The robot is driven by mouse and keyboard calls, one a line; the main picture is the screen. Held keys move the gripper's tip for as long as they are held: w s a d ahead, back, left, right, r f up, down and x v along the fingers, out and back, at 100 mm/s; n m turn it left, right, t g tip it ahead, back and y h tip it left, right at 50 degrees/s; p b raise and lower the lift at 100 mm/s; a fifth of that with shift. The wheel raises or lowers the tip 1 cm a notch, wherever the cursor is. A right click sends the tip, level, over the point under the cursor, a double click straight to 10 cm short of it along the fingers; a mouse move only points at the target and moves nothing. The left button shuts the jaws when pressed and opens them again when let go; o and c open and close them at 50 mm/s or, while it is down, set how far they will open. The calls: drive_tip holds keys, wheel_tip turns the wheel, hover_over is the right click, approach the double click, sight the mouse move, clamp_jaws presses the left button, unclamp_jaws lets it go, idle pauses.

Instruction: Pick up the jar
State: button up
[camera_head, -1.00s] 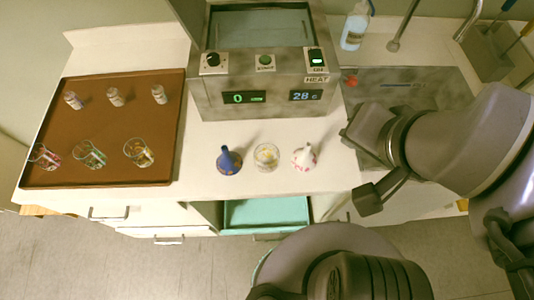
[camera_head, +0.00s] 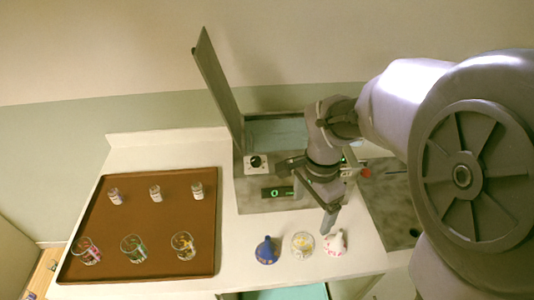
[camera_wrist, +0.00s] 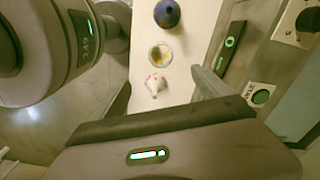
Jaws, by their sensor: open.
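A clear glass jar (camera_head: 302,244) with yellowish contents stands upright on the white counter, between a blue cone-shaped thing (camera_head: 266,251) and a white one with pink marks (camera_head: 335,242). In the wrist view the jar (camera_wrist: 160,54) shows from above, between the blue cone (camera_wrist: 167,13) and the white cone (camera_wrist: 155,85). My gripper (camera_head: 306,196) is open and empty, above and behind this row, in front of the heating device. One finger hangs near the white cone in the head view.
A brown tray (camera_head: 150,222) at the left holds small bottles at the back and glass beakers in front. The heating device (camera_head: 257,196) with an upright lid (camera_head: 218,88) stands behind the row. Bare counter lies between tray and row.

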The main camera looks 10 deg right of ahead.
drive_tip(key=b, duration=0.4)
approach(304, 240)
drive_tip(key=s, duration=0.3)
drive_tip(key=f, duration=0.1)
drive_tip(key=f+b, duration=0.1)
drive_tip(key=f, duration=0.1)
drive_tip(key=a+f+b, duration=0.1)
drive_tip(key=f, duration=0.1)
drive_tip(key=shift+w+f, duration=0.2)
drive_tip(key=shift+w, duration=0.15)
drive_tip(key=shift+r, duration=0.15)
drive_tip(key=shift+c, duration=1.1)
drive_tip(key=c, duration=1.3)
